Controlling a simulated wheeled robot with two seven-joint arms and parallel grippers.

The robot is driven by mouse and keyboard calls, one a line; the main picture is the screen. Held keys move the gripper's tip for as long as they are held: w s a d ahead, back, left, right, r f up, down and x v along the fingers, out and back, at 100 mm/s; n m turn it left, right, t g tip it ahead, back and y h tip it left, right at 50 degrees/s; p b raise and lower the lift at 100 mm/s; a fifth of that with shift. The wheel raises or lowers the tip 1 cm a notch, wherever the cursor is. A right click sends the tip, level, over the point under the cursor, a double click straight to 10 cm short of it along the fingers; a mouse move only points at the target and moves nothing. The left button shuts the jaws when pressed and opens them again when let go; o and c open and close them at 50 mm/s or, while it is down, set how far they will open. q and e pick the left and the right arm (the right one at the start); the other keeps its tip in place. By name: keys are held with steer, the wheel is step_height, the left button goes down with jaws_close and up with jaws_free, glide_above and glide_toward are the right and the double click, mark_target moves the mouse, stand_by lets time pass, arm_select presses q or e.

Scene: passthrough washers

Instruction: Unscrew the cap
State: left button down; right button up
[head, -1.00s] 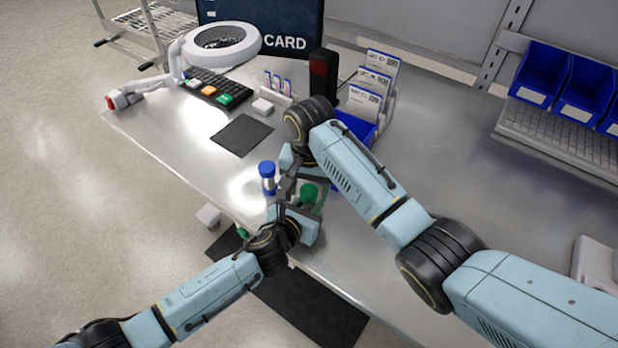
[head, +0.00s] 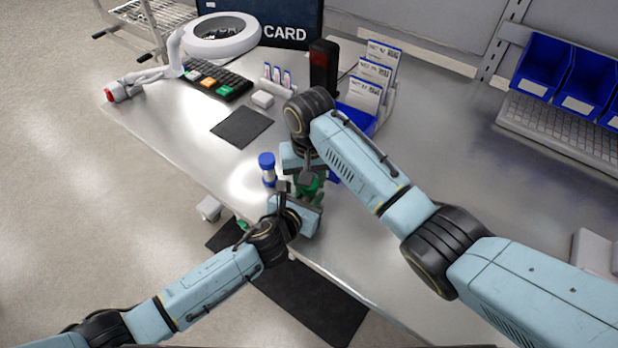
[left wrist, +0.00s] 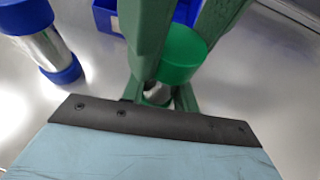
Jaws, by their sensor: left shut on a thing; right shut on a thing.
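A small bottle with a green cap (head: 311,190) stands upright between my two grippers at the table's front edge. In the left wrist view the green cap (left wrist: 183,52) shows between green finger parts, with a little of the body below it. My left gripper (head: 294,200) is shut on the bottle's body, low and from the left. My right gripper (head: 309,178) comes down from above and is shut on the green cap. Its fingertips are partly hidden, and I cannot tell how far the cap has turned.
A blue-capped cylinder (head: 267,170) stands close on the left, also in the left wrist view (left wrist: 45,48).

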steer(key=shift+n, duration=0.8)
steer(key=o, duration=1.1)
steer(key=shift+r, duration=0.1)
